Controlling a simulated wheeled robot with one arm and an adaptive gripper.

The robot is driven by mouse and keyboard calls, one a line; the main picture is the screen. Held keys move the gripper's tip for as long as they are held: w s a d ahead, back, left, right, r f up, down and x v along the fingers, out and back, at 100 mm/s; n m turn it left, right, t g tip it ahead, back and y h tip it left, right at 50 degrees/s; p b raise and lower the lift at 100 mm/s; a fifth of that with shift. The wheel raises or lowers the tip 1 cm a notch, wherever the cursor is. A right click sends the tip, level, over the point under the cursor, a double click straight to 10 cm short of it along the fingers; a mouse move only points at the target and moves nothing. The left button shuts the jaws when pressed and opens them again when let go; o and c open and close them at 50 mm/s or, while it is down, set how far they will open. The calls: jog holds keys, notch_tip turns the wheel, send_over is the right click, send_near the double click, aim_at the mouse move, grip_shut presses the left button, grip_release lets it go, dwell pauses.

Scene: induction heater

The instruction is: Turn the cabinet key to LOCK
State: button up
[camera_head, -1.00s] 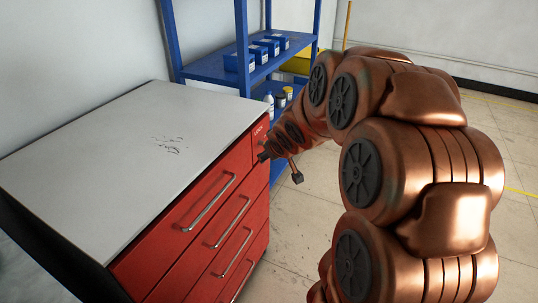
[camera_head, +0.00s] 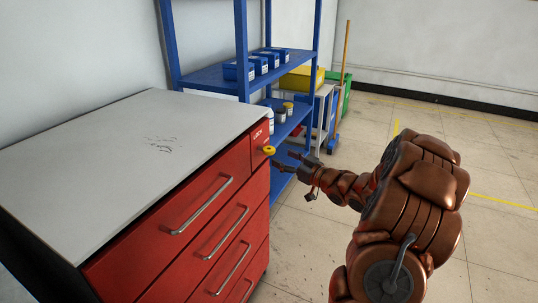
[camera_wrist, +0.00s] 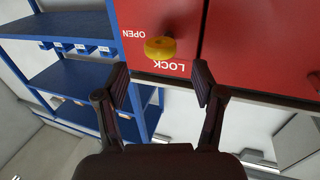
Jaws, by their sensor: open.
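The cabinet (camera_head: 190,215) is red with a white top and several drawers. The yellow key (camera_head: 268,151) sticks out near the top right corner of its front. In the wrist view the key (camera_wrist: 160,47) is a rounded yellow head on the red panel, with OPEN printed to its left and LOCK just below it. I cannot tell for sure which label it is set to. My gripper (camera_head: 282,162) is open and empty, a little out from the key. In the wrist view my gripper (camera_wrist: 160,72) has its fingers apart, and the key lies beyond the gap between them, untouched.
A blue shelf rack (camera_head: 243,75) with blue boxes and small bottles stands behind the cabinet. A yellow box (camera_head: 302,78), a green bin (camera_head: 346,95) and a broom handle (camera_head: 344,55) are further back. Open floor (camera_head: 480,180) lies to the right.

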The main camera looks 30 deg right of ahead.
aim_at(274, 153)
jog(key=shift+x, duration=3.8)
jog(key=shift+c, duration=0.5)
jog(key=c, duration=1.1)
jog(key=shift+o, duration=0.2)
jog(key=shift+f, duration=0.1)
